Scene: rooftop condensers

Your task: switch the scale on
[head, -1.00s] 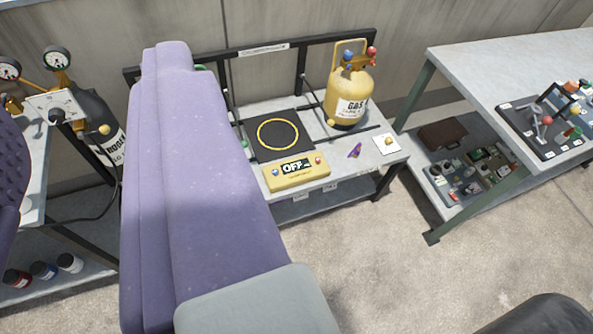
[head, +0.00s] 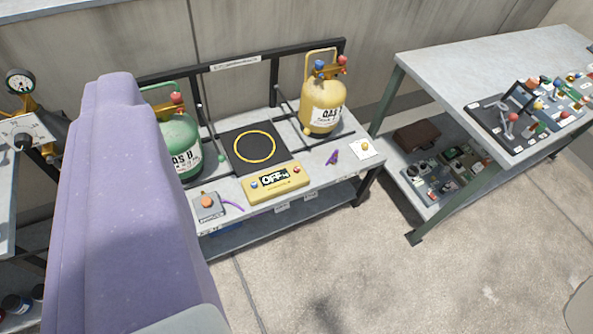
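The scale is on the bench near the middle of the head view. It has a black square plate (head: 240,158) with a yellow ring. In front of it is its yellow control box (head: 275,187), whose display (head: 273,179) reads OFF. The box has a blue knob (head: 254,184) at its left and a red knob (head: 296,169) at its right. The plate is bare. My gripper is not in view; only a purple part of my arm shows at the left, clear of the box.
A green cylinder (head: 178,144) stands left of the plate, a yellow cylinder (head: 323,108) right of it. A small grey box with an orange knob (head: 207,203) sits left of the control box. A second table (head: 440,75) stands right. The floor in front is clear.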

